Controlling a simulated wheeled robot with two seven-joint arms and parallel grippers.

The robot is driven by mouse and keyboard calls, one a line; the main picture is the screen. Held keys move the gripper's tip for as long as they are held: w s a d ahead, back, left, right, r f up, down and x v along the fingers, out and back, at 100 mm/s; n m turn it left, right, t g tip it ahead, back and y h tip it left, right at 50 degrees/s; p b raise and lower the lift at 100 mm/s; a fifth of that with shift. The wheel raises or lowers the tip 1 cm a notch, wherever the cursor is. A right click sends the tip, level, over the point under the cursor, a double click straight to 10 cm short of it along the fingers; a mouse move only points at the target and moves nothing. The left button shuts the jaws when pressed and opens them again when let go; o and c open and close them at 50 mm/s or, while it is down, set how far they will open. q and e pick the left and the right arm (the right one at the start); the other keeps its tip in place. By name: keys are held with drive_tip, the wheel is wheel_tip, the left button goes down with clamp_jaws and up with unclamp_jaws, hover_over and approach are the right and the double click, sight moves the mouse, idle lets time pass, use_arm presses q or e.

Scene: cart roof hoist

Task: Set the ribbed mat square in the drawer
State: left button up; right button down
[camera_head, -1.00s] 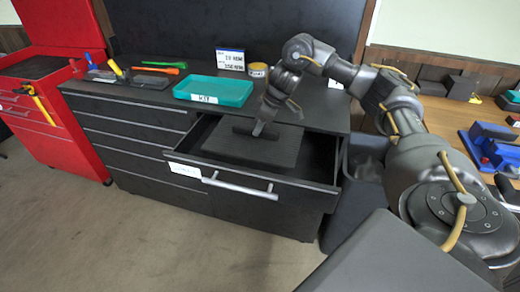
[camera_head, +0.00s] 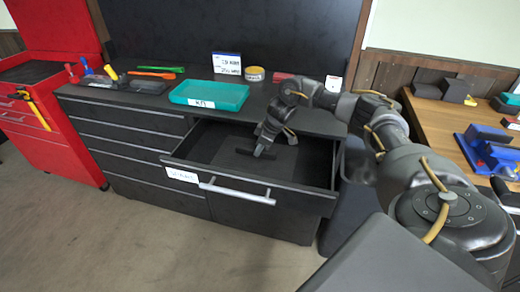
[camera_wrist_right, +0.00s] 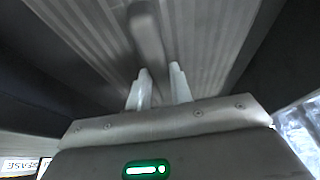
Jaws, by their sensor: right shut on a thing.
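The ribbed mat (camera_head: 232,151) is a dark grey slab inside the open drawer (camera_head: 248,185). Its ribs and raised grip bar (camera_wrist_right: 150,38) show clearly in the right wrist view. My right gripper (camera_head: 263,150) reaches down into the drawer from above and is shut on the mat's bar. Its two pale fingertips (camera_wrist_right: 160,88) stand on either side of the bar. Dark strips show beside the mat in the wrist view. I cannot tell whether the mat touches the drawer floor or lies fully square. My left gripper is not in view.
A red tool cabinet (camera_head: 55,140) is at far left. A wooden bench (camera_head: 440,115) is at right.

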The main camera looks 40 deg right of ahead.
drive_tip(key=shift+s+f, duration=0.1)
drive_tip(key=shift+f, duration=0.45)
drive_tip(key=shift+a, duration=0.1)
drive_tip(key=c, duration=1.3)
unclamp_jaws()
drive_tip(key=shift+f, duration=0.15)
drive_tip(key=shift+o, duration=0.2)
drive_tip(key=b+v, duration=0.1)
drive_tip(key=v, duration=1.1)
drive_tip(key=shift+r, duration=0.25)
